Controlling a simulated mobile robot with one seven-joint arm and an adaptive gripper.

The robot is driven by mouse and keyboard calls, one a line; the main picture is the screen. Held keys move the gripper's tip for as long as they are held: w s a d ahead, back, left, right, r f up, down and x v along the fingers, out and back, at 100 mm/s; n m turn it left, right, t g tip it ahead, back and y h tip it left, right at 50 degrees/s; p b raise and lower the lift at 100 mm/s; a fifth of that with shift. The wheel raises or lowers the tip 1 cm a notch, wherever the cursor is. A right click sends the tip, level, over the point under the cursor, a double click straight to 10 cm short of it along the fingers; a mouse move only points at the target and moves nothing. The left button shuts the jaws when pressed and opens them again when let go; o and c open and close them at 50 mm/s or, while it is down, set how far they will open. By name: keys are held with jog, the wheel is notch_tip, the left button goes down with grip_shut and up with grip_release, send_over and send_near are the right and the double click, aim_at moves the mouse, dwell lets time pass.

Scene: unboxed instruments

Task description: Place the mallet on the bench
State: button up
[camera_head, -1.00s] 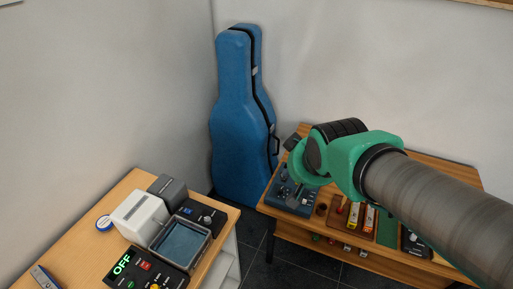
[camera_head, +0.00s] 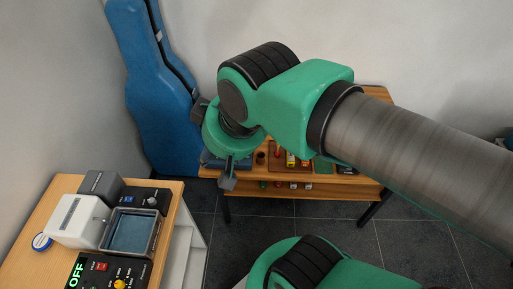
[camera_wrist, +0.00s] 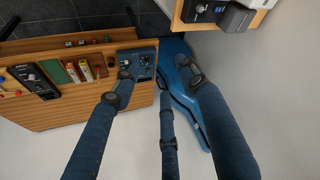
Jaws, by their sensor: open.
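I cannot make out a mallet in either view. A wooden bench (camera_head: 372,97) with a lower shelf stands against the back wall, partly behind my arm. It also shows at the left of the wrist view (camera_wrist: 130,97), with small instruments and coloured items on top. My gripper (camera_head: 222,165) is in the air in front of the bench's left end in the head view. In the wrist view its dark blue fingers (camera_wrist: 158,88) are spread wide with nothing between them, so it is open and empty.
A blue cello-like case (camera_head: 145,85) leans in the corner left of the bench. A wooden desk (camera_head: 50,208) at lower left holds a white box (camera_head: 78,218), a grey-rimmed tray (camera_head: 157,226) and a control panel. Dark tiled floor (camera_head: 290,215) lies clear between desk and bench.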

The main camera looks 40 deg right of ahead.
jog(key=w+d+f+m+g+y, duration=0.3)
jog(key=w+f+m+y, duration=0.15)
jog(key=f+m, duration=0.6)
jog(key=m+t+h, duration=0.5)
jog(key=m+t, duration=0.6)
jog(key=m, duration=1.5)
send_near(279, 144)
jog(key=s, duration=0.3)
jog(key=shift+d+r+n+y+b, duration=0.1)
jog(key=shift+r+n+y+b, duration=0.15)
jog(key=shift+r+b, duration=0.2)
jog(key=shift+w, duration=0.15)
jog(key=shift+b+x, duration=0.55)
jog(key=shift+x, duration=3.65)
